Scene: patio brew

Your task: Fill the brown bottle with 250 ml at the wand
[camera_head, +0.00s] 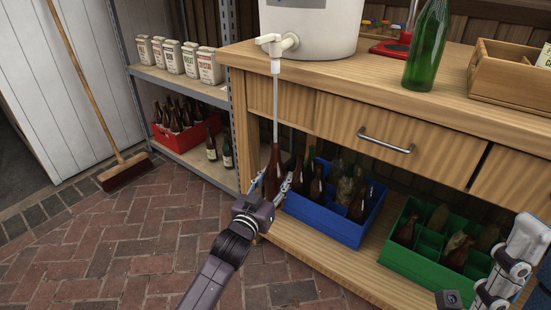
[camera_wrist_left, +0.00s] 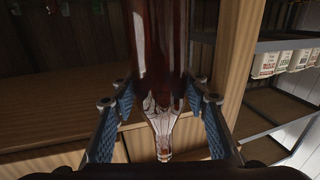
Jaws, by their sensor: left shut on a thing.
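The brown bottle (camera_head: 274,172) stands upright under the wand, in front of the cabinet's left post. My left gripper (camera_head: 271,188) is shut around its body. In the left wrist view the dark bottle (camera_wrist_left: 160,55) sits between the two blue-padded fingers of my left gripper (camera_wrist_left: 160,125). The thin pale wand (camera_head: 275,105) hangs from the white tap (camera_head: 276,44) of the white bucket (camera_head: 312,25) and runs down to the bottle's mouth. Whether its tip is inside the neck, and the liquid level, I cannot tell. My right gripper (camera_head: 505,268) shows partly at the lower right; its jaws are unclear.
A blue crate (camera_head: 330,228) with bottles is close to the right of the held bottle. A green crate (camera_head: 410,262) stands farther right on the lower shelf. A green bottle (camera_head: 427,48) and a wooden box (camera_head: 508,87) stand on the worktop. A red crate (camera_head: 190,138) is on the left rack.

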